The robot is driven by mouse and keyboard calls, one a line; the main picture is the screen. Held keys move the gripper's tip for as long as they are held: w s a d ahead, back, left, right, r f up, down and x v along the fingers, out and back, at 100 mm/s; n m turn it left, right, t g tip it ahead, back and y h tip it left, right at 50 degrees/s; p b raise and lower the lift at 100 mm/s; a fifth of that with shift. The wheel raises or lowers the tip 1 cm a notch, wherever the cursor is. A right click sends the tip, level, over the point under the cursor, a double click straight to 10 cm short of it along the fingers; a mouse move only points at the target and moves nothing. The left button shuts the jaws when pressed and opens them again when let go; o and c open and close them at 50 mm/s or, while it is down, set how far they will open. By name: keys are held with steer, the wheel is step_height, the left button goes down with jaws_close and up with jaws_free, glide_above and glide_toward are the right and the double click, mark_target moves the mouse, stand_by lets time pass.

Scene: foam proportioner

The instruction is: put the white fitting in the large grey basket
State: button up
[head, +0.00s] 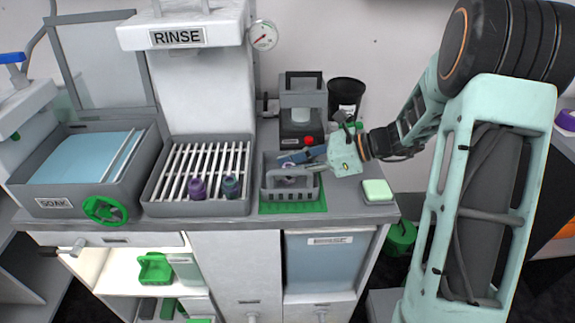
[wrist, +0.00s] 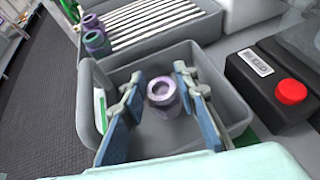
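The large grey basket (head: 290,193) stands on a green mat at the right of the counter. It also shows in the wrist view (wrist: 235,140). A pale fitting (wrist: 163,94), whitish with a purple tinge, is inside the basket, apparently on its floor. My gripper (head: 288,160) reaches into the basket from the right. In the wrist view its two blue fingers (wrist: 159,76) are spread, one on each side of the fitting, with gaps visible between. In the head view the fitting is mostly hidden by the basket and fingers.
A slatted drain rack (head: 165,180) left of the basket holds a purple fitting (head: 197,189) and a teal-purple one (head: 231,187). Behind the basket stand a dark device with a red button (head: 308,141) and a black cup (head: 346,95). A pale green block (head: 377,190) lies right.

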steer(key=shift+d+r, duration=0.25)
steer(key=shift+r, duration=0.05)
steer(key=p+v, duration=0.1)
steer(key=v, duration=1)
steer(key=shift+d+r, duration=0.15)
steer(key=shift+d, duration=0.05)
steer(key=shift+s, duration=0.1)
